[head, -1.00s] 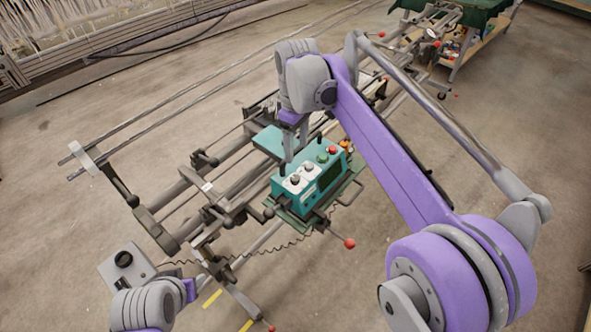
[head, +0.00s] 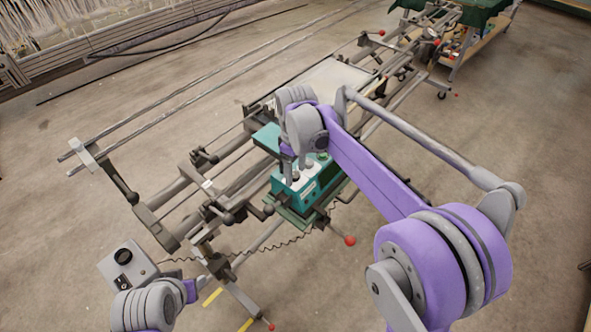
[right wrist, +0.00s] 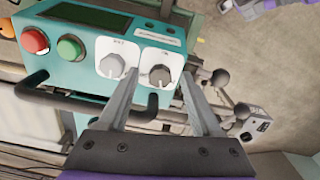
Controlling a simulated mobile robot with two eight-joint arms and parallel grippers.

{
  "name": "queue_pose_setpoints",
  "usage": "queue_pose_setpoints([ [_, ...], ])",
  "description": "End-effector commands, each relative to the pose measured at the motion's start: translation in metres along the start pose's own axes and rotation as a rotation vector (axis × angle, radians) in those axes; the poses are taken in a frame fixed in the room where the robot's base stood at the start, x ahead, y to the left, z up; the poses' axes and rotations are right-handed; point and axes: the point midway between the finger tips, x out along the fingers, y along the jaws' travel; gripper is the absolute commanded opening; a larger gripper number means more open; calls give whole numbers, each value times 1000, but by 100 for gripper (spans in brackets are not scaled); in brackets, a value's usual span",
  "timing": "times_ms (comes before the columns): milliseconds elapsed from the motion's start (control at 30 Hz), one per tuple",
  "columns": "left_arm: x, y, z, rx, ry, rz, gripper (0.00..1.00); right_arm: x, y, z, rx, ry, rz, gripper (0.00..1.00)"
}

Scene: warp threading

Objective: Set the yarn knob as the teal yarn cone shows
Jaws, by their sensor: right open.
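The teal control box (head: 285,190) sits on the loom-like frame, and its panel shows in the right wrist view (right wrist: 75,80). Two round grey-white knobs are on the panel, a left knob (right wrist: 111,66) and a right knob (right wrist: 160,75). Their small labels are too blurred to read, so I cannot tell which is the yarn knob. My right gripper (right wrist: 158,78) is open, its fingertips on either side of the right knob; I cannot tell whether they touch it. It also shows over the box in the head view (head: 302,172). I see no teal yarn cone. My left gripper is hidden.
A red button (right wrist: 35,41) and a green button (right wrist: 69,47) sit left of the knobs. Black handles edge the box. A grey box with a black dial (head: 126,268) stands at lower left. Open concrete floor surrounds the frame.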

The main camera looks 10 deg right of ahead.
Motion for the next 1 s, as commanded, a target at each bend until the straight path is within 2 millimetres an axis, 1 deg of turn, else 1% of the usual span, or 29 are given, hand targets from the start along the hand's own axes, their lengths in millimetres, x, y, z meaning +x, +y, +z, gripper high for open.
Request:
queue_pose_setpoints([
  [100, 0, 0, 0, 0, 0, 0, 50, 0, 0, 0, 0, 0, 0, 66],
  [133, 0, 0, 0, 0, 0, 0, 50, 0, 0, 0, 0, 0, 0, 62],
  [267, 0, 0, 0, 0, 0, 0, 50, 0, 0, 0, 0, 0, 0, 39],
  [300, 0, 0, 0, 0, 0, 0, 50, 0, 0, 0, 0, 0, 0, 32],
  [367, 0, 0, 0, 0, 0, 0, 50, 0, 0, 0, 0, 0, 0, 21],
  [400, 0, 0, 0, 0, 0, 0, 50, 0, 0, 0, 0, 0, 0, 14],
  [467, 0, 0, 0, 0, 0, 0, 50, 0, 0, 0, 0, 0, 0, 3],
  [500, 0, 0, 0, 0, 0, 0, 50, -1, 0, 0, 0, 0, 0, 0],
  [767, 0, 0, 0, 0, 0, 0, 50, -1, 0, 0, 9, 0, 0, 0],
  [1000, 1, 0, 2, 0, -2, 0, 50, 0, 0, 0, 98, 0, 0, 0],
])
